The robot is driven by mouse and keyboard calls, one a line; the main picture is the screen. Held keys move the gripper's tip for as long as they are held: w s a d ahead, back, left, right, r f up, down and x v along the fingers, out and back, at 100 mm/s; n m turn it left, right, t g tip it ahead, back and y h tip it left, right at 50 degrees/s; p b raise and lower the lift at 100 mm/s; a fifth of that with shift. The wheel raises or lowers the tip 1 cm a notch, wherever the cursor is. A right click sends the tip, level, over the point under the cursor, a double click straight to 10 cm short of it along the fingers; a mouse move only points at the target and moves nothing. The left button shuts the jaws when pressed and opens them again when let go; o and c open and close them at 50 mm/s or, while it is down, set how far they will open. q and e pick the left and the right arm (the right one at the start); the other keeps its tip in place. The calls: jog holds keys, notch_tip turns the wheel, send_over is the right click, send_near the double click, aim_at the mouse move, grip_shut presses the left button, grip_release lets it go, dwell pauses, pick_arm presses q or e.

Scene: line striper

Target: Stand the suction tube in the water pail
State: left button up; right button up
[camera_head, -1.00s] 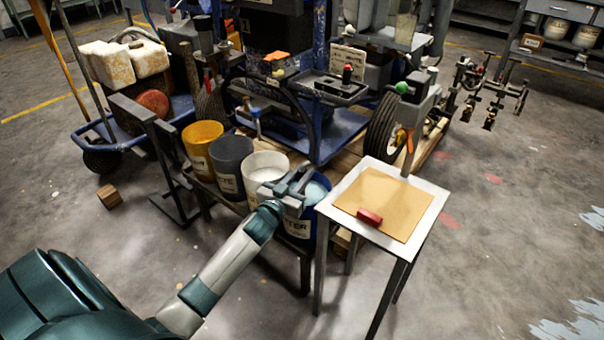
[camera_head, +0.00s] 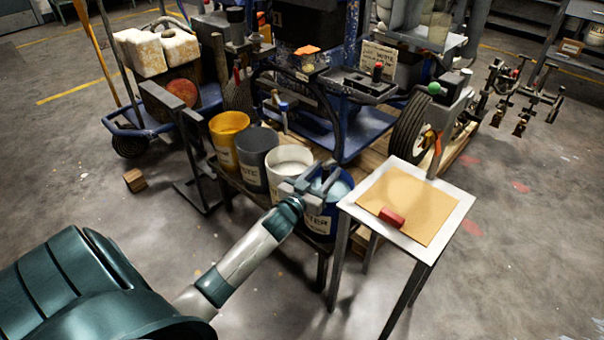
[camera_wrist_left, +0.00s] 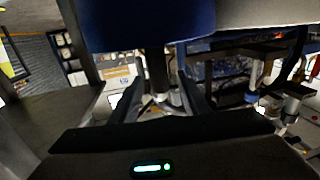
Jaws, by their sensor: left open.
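The water pail (camera_head: 317,226) is dark blue, with pale blue water inside and a partly hidden label ending in "TER". It is the rightmost in a row of pails on a low bench. My left gripper (camera_head: 324,175) is open, over or just beside its rim; I cannot tell whether they touch. In the left wrist view the fingers (camera_wrist_left: 161,95) are spread, and a dark blue pail wall (camera_wrist_left: 145,22) fills the top. A black curved tube (camera_head: 322,118) hangs on the machine behind the pails; I cannot tell whether it is the suction tube. My right gripper is out of view.
White (camera_head: 288,162), grey (camera_head: 256,158) and yellow (camera_head: 226,138) pails stand left of the water pail. A small table (camera_head: 452,222) with a tan board and a red block (camera_head: 392,217) stands close on the right. The floor in front is clear.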

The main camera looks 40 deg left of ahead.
pick_arm(q)
jog(key=s+d+p, duration=0.1)
jog(key=s+p, duration=0.1)
jog(key=s, duration=1.4)
jog(key=shift+s+d, duration=0.2)
jog(key=shift+d, duration=0.05)
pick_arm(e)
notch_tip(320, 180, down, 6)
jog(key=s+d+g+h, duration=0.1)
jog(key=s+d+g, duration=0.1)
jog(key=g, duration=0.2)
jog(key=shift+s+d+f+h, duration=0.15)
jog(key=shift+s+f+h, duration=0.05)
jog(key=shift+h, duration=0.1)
pick_arm(q)
jog(key=shift+r, duration=0.1)
